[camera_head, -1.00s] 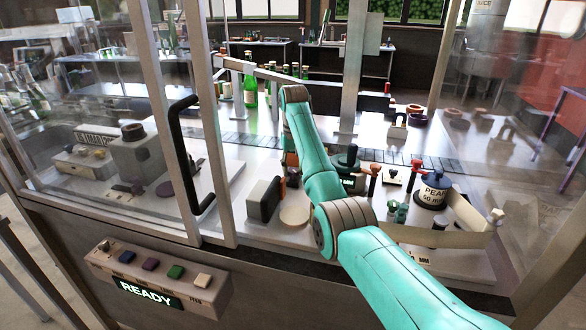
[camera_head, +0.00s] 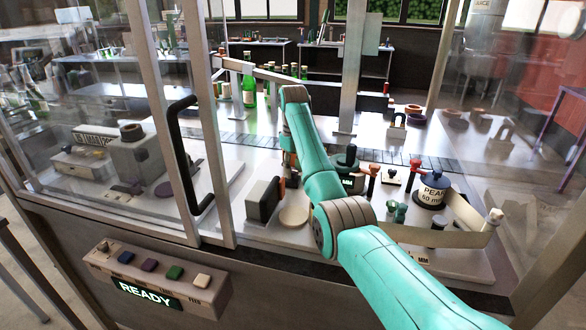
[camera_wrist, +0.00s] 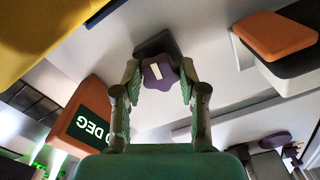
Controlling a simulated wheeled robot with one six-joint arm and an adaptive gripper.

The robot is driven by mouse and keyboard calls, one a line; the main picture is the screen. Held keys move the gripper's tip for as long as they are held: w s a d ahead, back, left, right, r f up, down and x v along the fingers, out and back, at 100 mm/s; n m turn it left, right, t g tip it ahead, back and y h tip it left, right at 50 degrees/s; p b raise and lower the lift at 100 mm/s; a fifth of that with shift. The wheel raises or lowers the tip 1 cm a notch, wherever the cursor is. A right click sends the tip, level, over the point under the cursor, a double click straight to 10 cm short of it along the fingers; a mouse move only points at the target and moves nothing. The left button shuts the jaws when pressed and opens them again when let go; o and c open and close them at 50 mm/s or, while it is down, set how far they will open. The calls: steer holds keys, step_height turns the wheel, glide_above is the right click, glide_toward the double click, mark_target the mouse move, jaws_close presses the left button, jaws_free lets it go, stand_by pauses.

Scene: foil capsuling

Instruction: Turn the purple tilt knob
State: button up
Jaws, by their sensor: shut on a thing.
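The purple tilt knob (camera_wrist: 159,73) is a lobed knob with a pale bar mark on its face, in the upper middle of the wrist view. It sits in front of a dark block. My gripper (camera_wrist: 159,84) is around the knob, one finger on each side, and is shut on it. An orange-brown housing with a green display reading "DEG" (camera_wrist: 92,127) is left of the gripper in the wrist view; part of its text is cut off. In the head view my teal arm hides the knob and the gripper.
An orange and dark block (camera_wrist: 275,40) is at the upper right of the wrist view. In the head view, a button box reading "READY" (camera_head: 160,280) is on the front panel. A black door handle (camera_head: 185,150) and a weight marked "PEAR" (camera_head: 432,192) flank my arm.

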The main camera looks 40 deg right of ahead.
stand_by(0.3)
steer(key=o, duration=1.1)
steer(key=shift+o, duration=0.2)
steer(key=shift+m, duration=0.3)
